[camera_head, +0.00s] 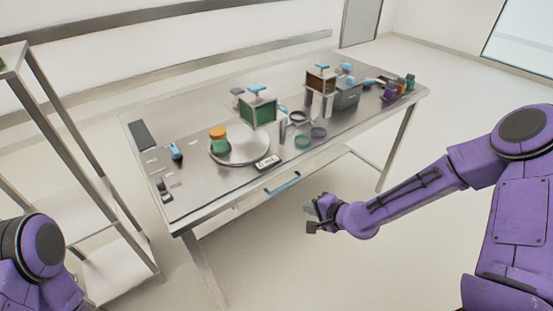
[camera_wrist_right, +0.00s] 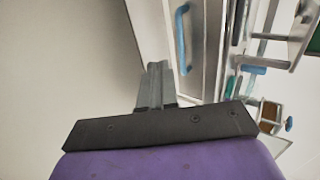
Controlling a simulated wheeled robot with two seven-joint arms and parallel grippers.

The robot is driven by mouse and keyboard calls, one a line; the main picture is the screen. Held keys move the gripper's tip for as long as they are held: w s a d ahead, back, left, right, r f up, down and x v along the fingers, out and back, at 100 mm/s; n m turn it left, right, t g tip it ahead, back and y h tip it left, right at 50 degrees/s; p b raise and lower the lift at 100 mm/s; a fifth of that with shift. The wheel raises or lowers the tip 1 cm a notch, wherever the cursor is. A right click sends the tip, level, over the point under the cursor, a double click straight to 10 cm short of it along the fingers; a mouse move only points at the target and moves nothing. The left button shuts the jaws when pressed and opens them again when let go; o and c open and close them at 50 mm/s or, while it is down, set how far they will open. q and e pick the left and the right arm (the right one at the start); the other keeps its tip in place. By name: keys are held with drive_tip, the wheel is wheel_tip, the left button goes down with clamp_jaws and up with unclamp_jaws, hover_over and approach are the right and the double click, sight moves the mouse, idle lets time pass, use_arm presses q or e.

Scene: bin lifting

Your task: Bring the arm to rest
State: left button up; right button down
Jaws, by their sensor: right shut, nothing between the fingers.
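My right arm reaches in from the right in the head view, and its gripper (camera_head: 314,218) hangs in free air in front of the table's front edge. The right gripper is shut and holds nothing. In the right wrist view the closed fingers (camera_wrist_right: 155,85) show beyond the dark wrist plate. My left arm shows only as a purple joint at the lower left of the head view, and its gripper is out of view.
A steel table (camera_head: 190,195) carries a round white plate (camera_head: 240,158), a green box (camera_head: 258,112), a brown box (camera_head: 320,82), a grey bin (camera_head: 347,97) and rings. A blue handle (camera_head: 283,184) sits on its front. A shelf rack (camera_head: 95,215) stands left. The floor in front is clear.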

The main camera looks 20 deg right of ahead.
drive_tip(key=s+d+f+n+g+h, duration=0.1)
drive_tip(key=s+f+n+g+h, duration=0.1)
drive_tip(key=s+f, duration=0.3)
drive_tip(key=s+d+f+n+g+h, duration=0.1)
drive_tip(key=s+f, duration=0.4)
drive_tip(key=s, duration=0.9)
drive_tip(key=s+d+f+n+g+h, duration=0.2)
drive_tip(key=s+f+n+g+h, duration=0.1)
drive_tip(key=s, duration=0.6)
wheel_tip(320, 180, down, 2)
drive_tip(key=shift+s+f+n+g+h, duration=0.25)
drive_tip(key=shift+n+g+h, duration=0.15)
drive_tip(key=shift+n, duration=0.4)
